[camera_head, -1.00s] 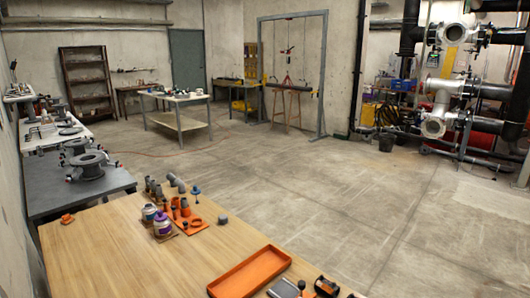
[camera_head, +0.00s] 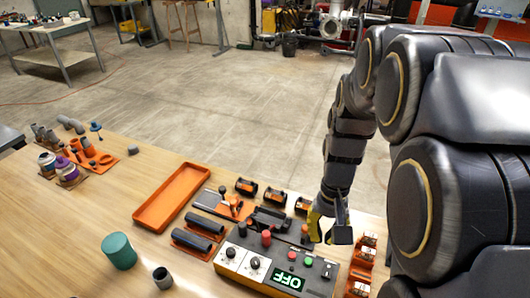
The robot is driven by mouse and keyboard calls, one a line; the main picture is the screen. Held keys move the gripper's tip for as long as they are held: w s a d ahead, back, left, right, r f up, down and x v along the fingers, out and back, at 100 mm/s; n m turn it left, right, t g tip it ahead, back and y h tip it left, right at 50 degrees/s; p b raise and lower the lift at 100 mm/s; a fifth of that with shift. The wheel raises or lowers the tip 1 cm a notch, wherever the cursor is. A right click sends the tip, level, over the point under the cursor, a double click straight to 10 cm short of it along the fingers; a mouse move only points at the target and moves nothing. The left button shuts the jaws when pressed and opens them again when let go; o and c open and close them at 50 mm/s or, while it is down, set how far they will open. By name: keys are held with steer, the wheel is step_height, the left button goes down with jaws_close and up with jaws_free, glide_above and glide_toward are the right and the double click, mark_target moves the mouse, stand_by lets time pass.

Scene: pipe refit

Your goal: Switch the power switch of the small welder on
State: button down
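The small welder (camera_head: 270,271) is a control box with a yellow lower edge on the wooden bench, near the bottom of the view. Its face carries two white dials (camera_head: 243,259), green and red buttons and a lit green display (camera_head: 289,280) that reads OFF, upside down to me. A small lever-like part (camera_head: 327,270) is at the right of the face; I cannot tell if it is the power switch. My gripper (camera_head: 328,232) hangs just beyond the welder's far right corner, apart from that part. Its fingers are too small and overlapped to judge their opening.
Black clamps (camera_head: 272,219) and dark pipes (camera_head: 207,222) lie behind and left of the welder. An orange tray (camera_head: 172,197) and a teal cylinder (camera_head: 119,251) stand further left. An orange rack (camera_head: 363,264) is close on the right. Bench between the tray and pipe fittings is clear.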

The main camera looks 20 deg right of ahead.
steer(key=m, duration=0.2)
glide_above(330, 274)
steer(key=w+d, duration=0.2)
step_height(330, 274, down, 4)
steer(key=shift+s+a, duration=0.2)
steer(key=shift+f, duration=0.1)
steer(key=f, duration=0.4)
steer(key=s+a+f, duration=0.1)
steer(key=f, duration=0.8)
steer(key=shift+s+a+f, duration=0.2)
steer(key=shift+a+f, duration=0.05)
steer(key=shift+f, duration=0.15)
